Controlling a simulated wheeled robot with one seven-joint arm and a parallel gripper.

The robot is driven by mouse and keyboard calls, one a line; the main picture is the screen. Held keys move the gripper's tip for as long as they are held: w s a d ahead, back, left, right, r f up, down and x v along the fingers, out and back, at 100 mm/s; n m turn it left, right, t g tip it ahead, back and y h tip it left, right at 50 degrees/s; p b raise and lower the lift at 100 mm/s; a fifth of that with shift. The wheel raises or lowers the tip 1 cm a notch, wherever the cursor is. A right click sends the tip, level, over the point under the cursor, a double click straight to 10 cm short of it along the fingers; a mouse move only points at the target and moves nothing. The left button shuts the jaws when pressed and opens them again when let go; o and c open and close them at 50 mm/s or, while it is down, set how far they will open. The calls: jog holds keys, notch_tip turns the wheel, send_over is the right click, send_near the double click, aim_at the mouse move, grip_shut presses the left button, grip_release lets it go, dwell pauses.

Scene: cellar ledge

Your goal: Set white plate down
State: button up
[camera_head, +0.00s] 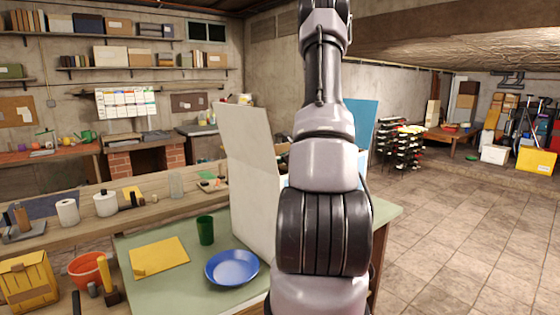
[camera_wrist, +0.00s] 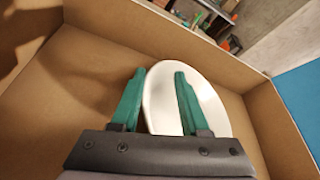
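The white plate (camera_wrist: 158,88) shows in the wrist view inside a brown-walled box (camera_wrist: 50,95). It looks tilted near the box's far right wall, though its exact support is hidden. My gripper (camera_wrist: 158,75) has two green fingers spread well apart in front of the plate. The left finger overlaps the plate's left edge and the right finger crosses its face. I see no rim pinched between them; contact is unclear. In the head view my arm hides the gripper and the white plate. A pale upright panel (camera_head: 252,165) stands behind the arm's left side.
The green tabletop (camera_head: 205,268) bears a blue plate (camera_head: 232,267), a green cup (camera_head: 205,230) and a yellow sheet (camera_head: 160,256). A blue panel (camera_head: 360,120) stands behind my arm and shows in the wrist view (camera_wrist: 302,100). Tiled floor (camera_head: 460,230) is open at right.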

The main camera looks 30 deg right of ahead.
jog(key=v, duration=1.2)
jog(key=shift+d, duration=0.15)
